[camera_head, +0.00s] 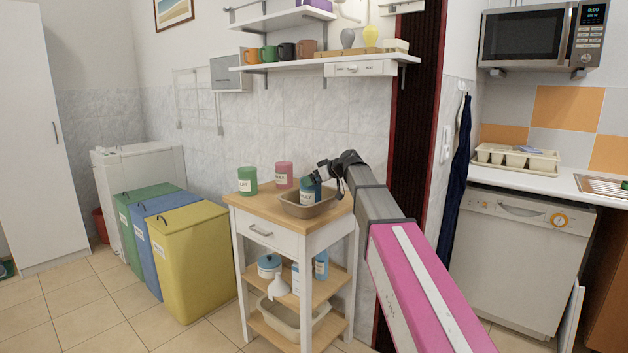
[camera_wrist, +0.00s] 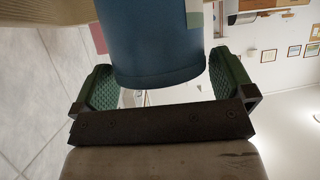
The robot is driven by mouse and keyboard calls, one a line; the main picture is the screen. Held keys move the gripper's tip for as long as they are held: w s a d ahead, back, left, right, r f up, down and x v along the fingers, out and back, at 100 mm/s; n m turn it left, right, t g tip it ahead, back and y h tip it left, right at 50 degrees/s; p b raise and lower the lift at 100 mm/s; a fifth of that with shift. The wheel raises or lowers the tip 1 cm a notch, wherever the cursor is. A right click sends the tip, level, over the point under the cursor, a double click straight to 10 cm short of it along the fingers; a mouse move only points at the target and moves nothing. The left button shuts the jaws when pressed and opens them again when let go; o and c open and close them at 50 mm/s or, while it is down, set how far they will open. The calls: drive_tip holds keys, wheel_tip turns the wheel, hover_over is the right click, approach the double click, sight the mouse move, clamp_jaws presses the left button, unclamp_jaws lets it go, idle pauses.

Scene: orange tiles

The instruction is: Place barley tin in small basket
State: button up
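A blue tin (camera_head: 311,187) with a pale label stands in the tan small basket (camera_head: 325,208) on top of the cart; the label is too small to read surely. Its lower part is hidden by the basket's near wall. My gripper (camera_head: 332,173) is at the tin's upper right. In the wrist view, the tin (camera_wrist: 155,40) lies between and beyond the green-padded fingers of my gripper (camera_wrist: 160,62). The fingers are wide apart beside the tin's near end, with thin gaps showing. The ribbed basket wall (camera_wrist: 40,12) shows at upper left.
A green tin (camera_head: 247,181) and a pink tin (camera_head: 284,175) stand behind and left of the basket on the wooden cart top (camera_head: 258,204). A shelf (camera_head: 310,63) with mugs hangs above. Coloured bins (camera_head: 188,262) stand left of the cart.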

drive_tip(key=v, duration=1.2)
drive_tip(key=s+d+f+m+g+h, duration=0.1)
drive_tip(key=s+d+f+m+h, duration=0.15)
drive_tip(key=f, duration=0.65)
drive_tip(key=s+d+f+m+g+h, duration=0.15)
drive_tip(key=s+f, duration=0.25)
drive_tip(key=f, duration=0.5)
drive_tip(key=s+d+f+m+h, duration=0.1)
drive_tip(key=s+f+m, duration=0.15)
drive_tip(key=f, duration=0.65)
drive_tip(key=s+d+f+m+g+h, duration=0.2)
drive_tip(key=s+d+f, duration=0.2)
drive_tip(key=s+f, duration=0.5)
drive_tip(key=s+d+f+m+g+h, duration=0.1)
drive_tip(key=s+d+f+m+h, duration=0.2)
drive_tip(key=s+f, duration=0.7)
drive_tip(key=shift+s+d+f+g+h, duration=0.15)
drive_tip(key=shift+s+d+g+h, duration=0.15)
drive_tip(key=shift+d, duration=0.2)
drive_tip(key=shift+m, duration=0.25)
